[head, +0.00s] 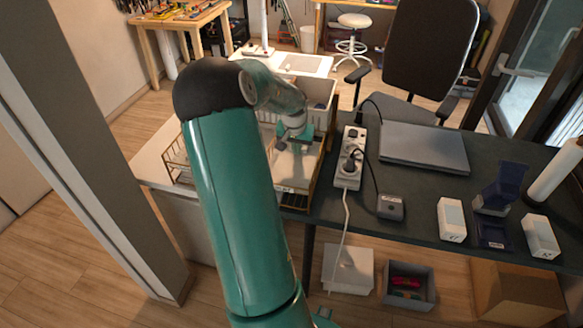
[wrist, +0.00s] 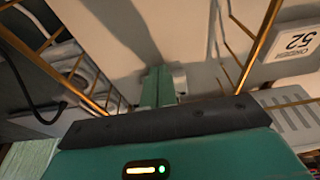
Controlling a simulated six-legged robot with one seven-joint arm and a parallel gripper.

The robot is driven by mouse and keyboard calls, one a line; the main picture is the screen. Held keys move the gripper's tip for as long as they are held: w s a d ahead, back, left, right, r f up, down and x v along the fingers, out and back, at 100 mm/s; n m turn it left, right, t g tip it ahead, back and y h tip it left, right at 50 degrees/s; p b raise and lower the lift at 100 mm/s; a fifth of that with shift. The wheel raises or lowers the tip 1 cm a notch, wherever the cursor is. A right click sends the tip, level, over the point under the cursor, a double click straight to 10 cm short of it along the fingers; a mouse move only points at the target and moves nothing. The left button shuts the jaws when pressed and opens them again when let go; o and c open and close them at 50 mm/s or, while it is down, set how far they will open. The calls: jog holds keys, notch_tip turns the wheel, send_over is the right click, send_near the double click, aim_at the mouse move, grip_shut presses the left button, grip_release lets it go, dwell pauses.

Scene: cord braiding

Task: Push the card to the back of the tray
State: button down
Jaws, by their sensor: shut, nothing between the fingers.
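The brass-railed tray (head: 314,182) stands at the left end of the dark bench in the head view. Its brass rails (wrist: 258,45) also show in the wrist view. A pale flat surface (head: 293,168) fills its inside; I cannot tell the card's edges from the tray floor. My gripper (head: 292,143) is over the tray's inside. In the wrist view its teal fingers (wrist: 158,86) are together and empty over the pale surface; contact is unclear.
A white bin (head: 318,92) stands behind the tray. A wire basket (head: 176,160) is on its left. A power strip (head: 350,158) with cords lies close on its right, then a closed laptop (head: 424,147). My arm hides part of the left side.

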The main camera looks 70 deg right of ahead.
jog(key=shift+w+d, duration=0.2)
jog(key=shift+d, duration=1.1)
jog(key=shift+r, duration=0.1)
jog(key=shift+s+a+r, duration=0.1)
jog(key=shift+a+r, duration=0.4)
jog(key=shift+r, duration=0.3)
jog(key=shift+s+a+r, duration=0.1)
jog(key=shift+a+r, duration=0.4)
jog(key=shift+r, duration=0.3)
jog(key=shift+s+a+r, duration=0.1)
jog(key=shift+a+r, duration=0.4)
jog(key=shift+r, duration=0.3)
